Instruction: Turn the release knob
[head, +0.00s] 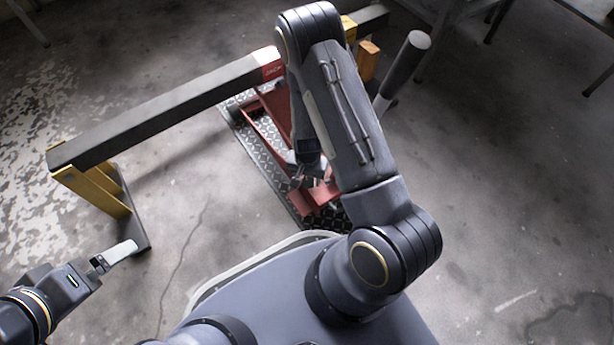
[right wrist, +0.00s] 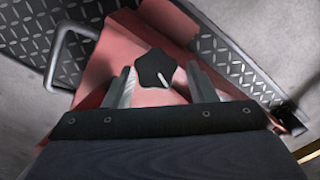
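The release knob (right wrist: 155,68) is a dark, several-sided knob with a white pointer mark, on the red body (right wrist: 125,45) of a jack-like device in the right wrist view. My right gripper (right wrist: 158,84) is open, its two fingers apart with the knob between and just beyond their tips. I cannot tell whether either finger touches it. In the head view my right gripper (head: 310,182) is low over the red device (head: 320,197), and the knob is hidden there. My left gripper (head: 118,254) is at the lower left, away from the device; its finger gap is not clear.
The device stands on a diamond-plate mat (head: 247,135). A long dark beam (head: 165,110) on yellow stands (head: 92,190) crosses above it. A grey lever handle (head: 405,65) rises at the right. A metal loop handle (right wrist: 62,52) is beside the device. The concrete floor at right is mostly clear.

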